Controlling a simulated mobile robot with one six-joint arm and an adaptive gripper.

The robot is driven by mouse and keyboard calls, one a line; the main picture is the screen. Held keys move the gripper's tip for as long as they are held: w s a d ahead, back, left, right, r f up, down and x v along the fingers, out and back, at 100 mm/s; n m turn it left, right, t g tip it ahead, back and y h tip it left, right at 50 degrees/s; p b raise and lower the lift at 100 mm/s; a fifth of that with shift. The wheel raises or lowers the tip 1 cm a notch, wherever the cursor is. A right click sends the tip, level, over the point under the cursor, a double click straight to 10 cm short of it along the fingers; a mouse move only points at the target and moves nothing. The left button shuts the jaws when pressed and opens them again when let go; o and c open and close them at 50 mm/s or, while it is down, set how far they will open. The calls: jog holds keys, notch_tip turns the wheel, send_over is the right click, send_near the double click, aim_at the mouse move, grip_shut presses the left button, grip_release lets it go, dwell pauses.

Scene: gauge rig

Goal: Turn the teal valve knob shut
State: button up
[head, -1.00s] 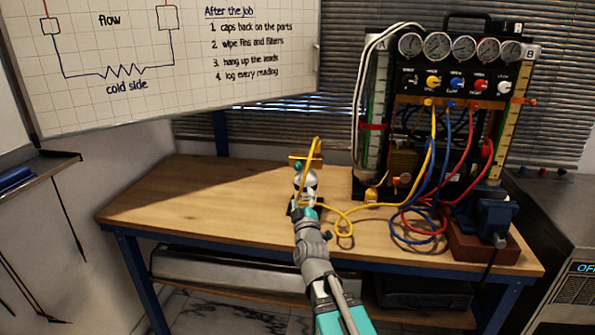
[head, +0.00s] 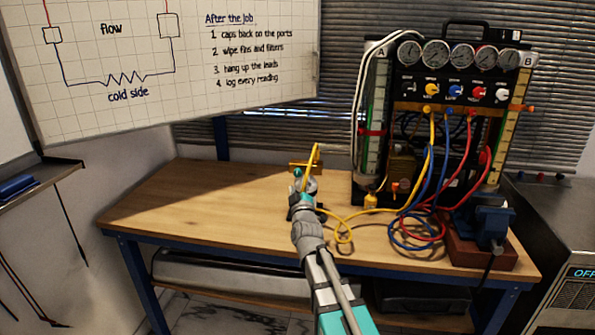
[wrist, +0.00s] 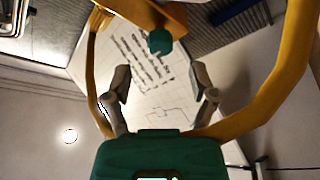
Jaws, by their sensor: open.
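The teal valve knob (wrist: 160,41) sits on a brass-coloured mount (wrist: 150,12) at the top of the wrist view. In the head view, a small teal spot that looks like the knob (head: 297,171) shows near the back of the bench, below the brass mount (head: 301,164). My gripper (wrist: 160,84) is open and empty, with its fingers spread either side of the picture's middle. The knob lies ahead, roughly centred between the fingers, and appears apart from them. In the head view my gripper (head: 306,186) partly hides the valve.
A yellow hose (wrist: 286,85) loops on both sides of my gripper. It runs across the wooden bench (head: 200,200) to the gauge rig (head: 450,85). Blue and red hoses and a vise (head: 490,222) are at the right. The bench's left half is clear.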

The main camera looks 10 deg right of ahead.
aim_at(298, 174)
jog(key=shift+p+x, duration=0.65)
jog(key=shift+x, duration=2.2)
grip_shut()
